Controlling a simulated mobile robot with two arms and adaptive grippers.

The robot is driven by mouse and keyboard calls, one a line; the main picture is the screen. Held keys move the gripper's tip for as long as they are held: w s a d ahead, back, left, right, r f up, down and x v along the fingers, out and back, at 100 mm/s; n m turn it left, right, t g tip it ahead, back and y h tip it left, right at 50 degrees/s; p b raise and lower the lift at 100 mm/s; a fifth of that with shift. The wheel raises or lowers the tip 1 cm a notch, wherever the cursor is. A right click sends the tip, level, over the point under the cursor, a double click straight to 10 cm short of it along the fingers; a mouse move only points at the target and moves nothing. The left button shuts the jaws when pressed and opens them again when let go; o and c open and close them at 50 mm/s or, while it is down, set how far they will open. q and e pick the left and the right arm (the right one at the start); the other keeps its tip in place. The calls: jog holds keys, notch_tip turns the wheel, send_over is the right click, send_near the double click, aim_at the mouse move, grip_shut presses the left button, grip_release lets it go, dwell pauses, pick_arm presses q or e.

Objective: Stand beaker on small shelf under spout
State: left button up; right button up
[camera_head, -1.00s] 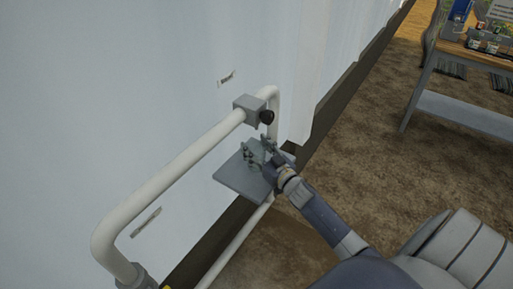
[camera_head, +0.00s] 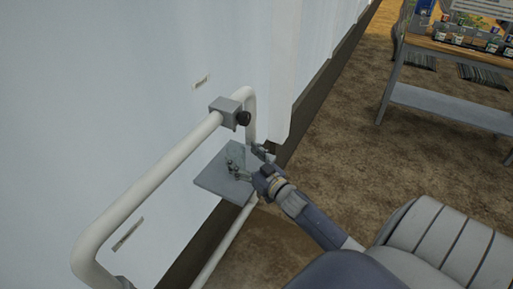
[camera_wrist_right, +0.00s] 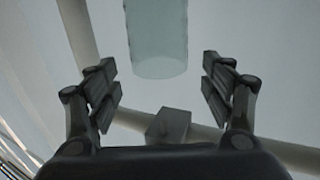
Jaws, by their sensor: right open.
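The beaker (camera_wrist_right: 157,38) is a clear, pale glass cylinder in the right wrist view. It lies ahead of my right gripper (camera_wrist_right: 160,78), apart from both fingers, with a gap on each side. In the head view I cannot make out the glass. There my right gripper (camera_head: 247,160) is open at the right edge of the small grey shelf (camera_head: 213,184). Above the shelf a grey block (camera_head: 226,112) with a black knob sits on the white pipe; I cannot make out a separate spout. The block also shows in the wrist view (camera_wrist_right: 168,125). My left gripper is out of view.
The white pipe (camera_head: 150,185) runs along the pale wall (camera_head: 90,90), close to the shelf. A bench (camera_head: 450,100) with several small bottles stands at the upper right. Bare brown ground (camera_head: 350,140) lies open between.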

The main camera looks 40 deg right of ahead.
jog(key=s, duration=0.7)
jog(key=shift+s, duration=0.4)
